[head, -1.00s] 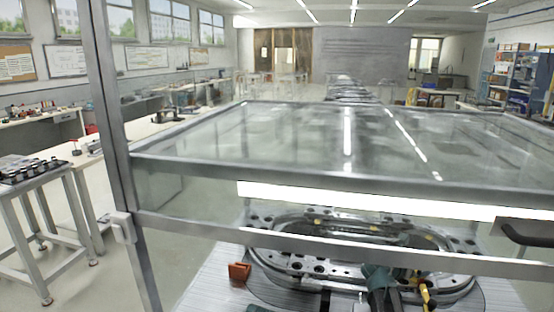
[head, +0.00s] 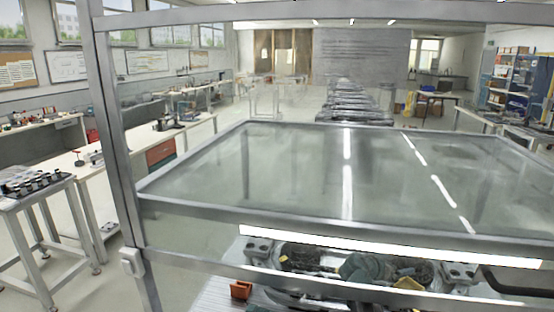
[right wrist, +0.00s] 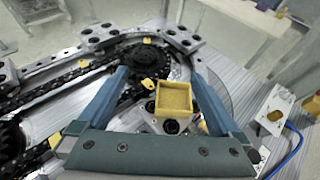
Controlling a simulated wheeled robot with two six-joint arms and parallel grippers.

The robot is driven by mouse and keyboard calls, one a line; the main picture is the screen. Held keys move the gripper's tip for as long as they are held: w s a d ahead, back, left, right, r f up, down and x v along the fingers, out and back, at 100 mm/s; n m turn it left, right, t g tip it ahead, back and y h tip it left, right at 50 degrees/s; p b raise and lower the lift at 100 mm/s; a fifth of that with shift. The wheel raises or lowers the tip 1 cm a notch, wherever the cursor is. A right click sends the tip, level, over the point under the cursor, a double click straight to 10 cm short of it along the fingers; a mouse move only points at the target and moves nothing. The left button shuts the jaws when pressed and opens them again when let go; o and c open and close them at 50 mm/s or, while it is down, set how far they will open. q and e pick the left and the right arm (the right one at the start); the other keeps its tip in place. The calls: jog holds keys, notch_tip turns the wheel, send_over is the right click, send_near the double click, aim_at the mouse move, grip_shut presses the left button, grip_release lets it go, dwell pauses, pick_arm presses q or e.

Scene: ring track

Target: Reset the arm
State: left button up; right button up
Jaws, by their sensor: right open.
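The ring track (right wrist: 70,75) shows in the right wrist view, with a black chain, sprockets and small yellow tabs. It shows partly in the head view (head: 262,247), behind the glass enclosure. My right gripper (right wrist: 160,75) is over the track, with its two blue fingers spread wide apart. A small yellow square box (right wrist: 174,98) appears between the fingers, apart from both. In the head view my right gripper (head: 368,268) is a teal shape low in the enclosure, partly hidden. My left gripper is not in view.
A metal-framed glass enclosure (head: 290,170) surrounds the track, with a post (head: 118,150) at left. An orange block (head: 241,290) lies inside at the left. A side table (head: 35,195) stands outside at left.

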jog(key=s+a+r+n+t+p, duration=0.1)
jog(key=s+a+r+p, duration=0.1)
jog(key=a, duration=1.5)
jog(key=shift+s+r, duration=0.3)
jog(key=shift+s, duration=0.2)
jog(key=shift+s+f+y, duration=0.1)
jog(key=shift+y, duration=0.2)
